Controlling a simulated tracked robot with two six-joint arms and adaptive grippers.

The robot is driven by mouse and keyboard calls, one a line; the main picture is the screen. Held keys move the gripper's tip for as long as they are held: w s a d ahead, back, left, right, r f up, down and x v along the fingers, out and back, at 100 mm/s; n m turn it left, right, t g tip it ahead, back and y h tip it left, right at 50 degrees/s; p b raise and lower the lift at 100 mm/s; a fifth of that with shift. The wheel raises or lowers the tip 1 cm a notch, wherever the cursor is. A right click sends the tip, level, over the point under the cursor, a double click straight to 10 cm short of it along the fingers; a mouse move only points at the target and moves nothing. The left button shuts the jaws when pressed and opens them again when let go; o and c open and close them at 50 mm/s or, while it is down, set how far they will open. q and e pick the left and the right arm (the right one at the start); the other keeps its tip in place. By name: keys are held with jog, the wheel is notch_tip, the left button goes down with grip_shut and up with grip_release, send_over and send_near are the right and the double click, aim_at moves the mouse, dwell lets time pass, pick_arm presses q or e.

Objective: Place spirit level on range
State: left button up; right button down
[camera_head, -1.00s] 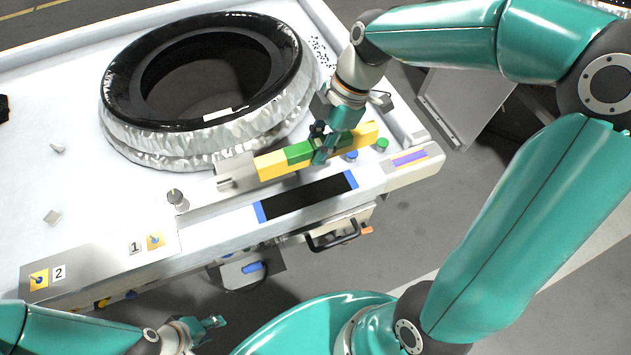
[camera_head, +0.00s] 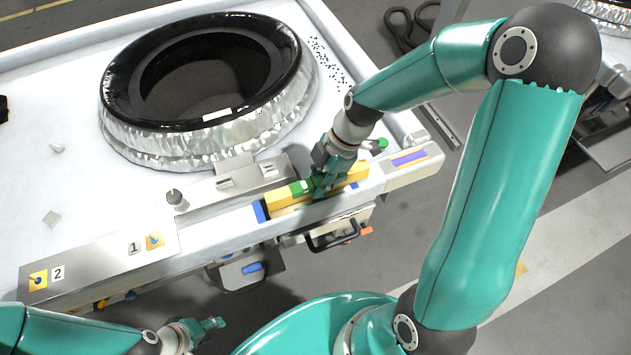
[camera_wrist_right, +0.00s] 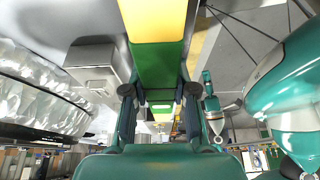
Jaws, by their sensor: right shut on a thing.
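The spirit level (camera_head: 290,199) is a long yellow bar with a green middle. My right gripper (camera_head: 322,186) is shut on its green middle from above. In the right wrist view the level (camera_wrist_right: 157,62) runs between the two fingers. In the head view the level lies lengthwise over the dark strip with blue ends, the range, and covers most of it. The range's left blue end (camera_head: 259,210) shows beyond the level. I cannot tell whether the level touches the surface. My left gripper (camera_head: 214,323) is low at the front, away from the bench, its fingers too small to judge.
A large foil-wrapped black ring (camera_head: 205,140) stands on the white bench (camera_head: 75,190) behind the level. A metal bracket (camera_head: 235,185) and a knob (camera_head: 175,197) are close to the level's left. A plate numbered 1 and 2 (camera_head: 95,262) lies at the front left.

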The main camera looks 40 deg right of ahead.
jog(key=c, duration=0.9)
grip_release()
jog(key=v, duration=1.2)
jog(key=shift+d, duration=0.1)
jog(key=shift+s, duration=0.15)
